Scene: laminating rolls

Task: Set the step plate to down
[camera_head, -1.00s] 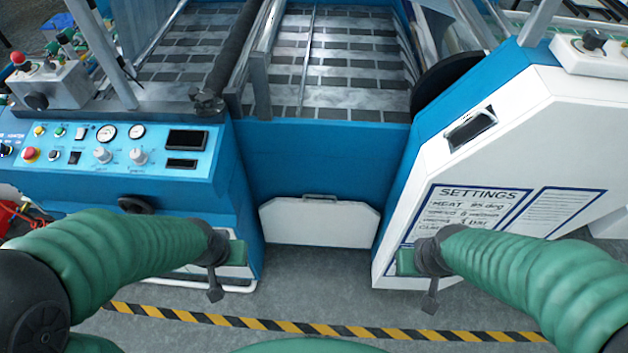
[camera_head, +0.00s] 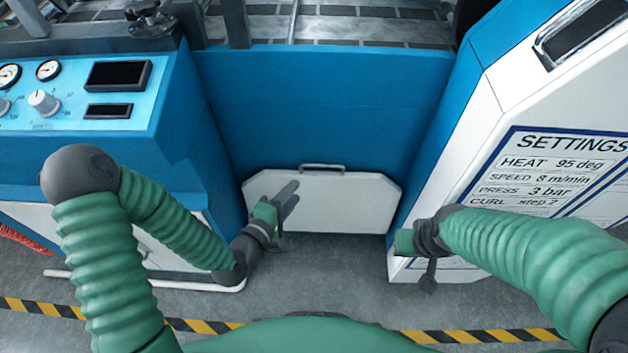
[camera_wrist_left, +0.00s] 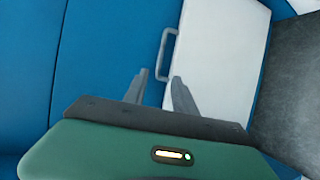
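The step plate (camera_head: 335,212) is a white panel with cut upper corners, standing upright against the blue machine front, low near the floor. Its grey bar handle (camera_head: 322,167) is on its top edge. In the left wrist view the plate (camera_wrist_left: 218,60) is on the right, with the handle (camera_wrist_left: 164,45) just beyond my fingertips. My left gripper (camera_head: 291,189) is in front of the plate's left half, below and left of the handle. Its fingers (camera_wrist_left: 158,82) are apart and nothing is between them. My right gripper (camera_head: 428,285) hangs by the white cabinet; its finger gap is unclear.
A blue control panel (camera_head: 70,95) with gauges and knobs is at the left. A white cabinet (camera_head: 510,95) with a settings board (camera_head: 560,165) is at the right. Grey floor (camera_head: 325,275) is clear between them, with a yellow-black stripe (camera_head: 480,336) in front.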

